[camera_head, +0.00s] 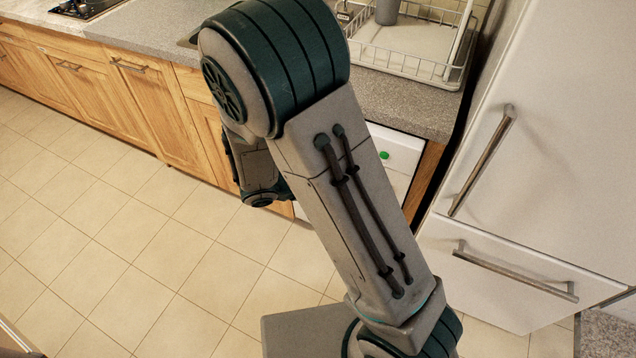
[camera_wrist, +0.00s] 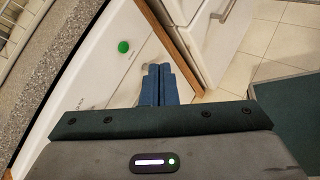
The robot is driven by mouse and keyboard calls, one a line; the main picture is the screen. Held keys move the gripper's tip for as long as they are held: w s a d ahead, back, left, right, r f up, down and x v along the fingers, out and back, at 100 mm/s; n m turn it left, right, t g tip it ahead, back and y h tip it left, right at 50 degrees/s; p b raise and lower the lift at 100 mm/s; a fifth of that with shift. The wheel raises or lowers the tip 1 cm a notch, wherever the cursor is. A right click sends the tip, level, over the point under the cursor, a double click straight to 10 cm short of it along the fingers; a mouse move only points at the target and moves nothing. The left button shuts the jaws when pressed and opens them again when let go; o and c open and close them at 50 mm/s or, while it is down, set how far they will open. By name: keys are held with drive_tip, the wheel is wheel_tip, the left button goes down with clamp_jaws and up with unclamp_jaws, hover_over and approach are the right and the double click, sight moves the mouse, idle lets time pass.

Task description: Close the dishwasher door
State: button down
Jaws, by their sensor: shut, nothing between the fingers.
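The dishwasher door (camera_head: 397,152) is a white front with a green round button, under the grey counter between the wooden cabinets and the fridge. It looks upright and close to the cabinet line; I cannot tell whether it is fully closed. My arm hides much of it in the head view. In the wrist view the white door (camera_wrist: 100,75) runs along the counter edge. My gripper (camera_wrist: 158,72) has its blue fingers together and empty, over the door's right part near the wooden side panel. I cannot tell whether they touch the door. The gripper is hidden in the head view.
A white fridge (camera_head: 560,140) with two bar handles stands to the right. Wooden cabinets (camera_head: 140,100) run to the left. A dish rack (camera_head: 410,62) stands on the counter (camera_head: 405,102). The tiled floor (camera_head: 130,240) in front is clear.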

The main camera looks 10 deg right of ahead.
drive_tip(key=w+a+f+n+t+y+b, duration=0.1)
drive_tip(key=w+a+f+n+t+b, duration=0.2)
drive_tip(key=a+f+n+t, duration=0.35)
drive_tip(key=w+a+f+n+t+y+b, duration=0.15)
drive_tip(key=a+f+n+t, duration=0.25)
drive_tip(key=f+n, duration=0.45)
drive_tip(key=w+d+f+m, duration=0.1)
drive_tip(key=w+d+f, duration=0.1)
drive_tip(key=w+d, duration=0.6)
drive_tip(key=w, duration=0.3)
drive_tip(key=shift+w+f+m, duration=0.4)
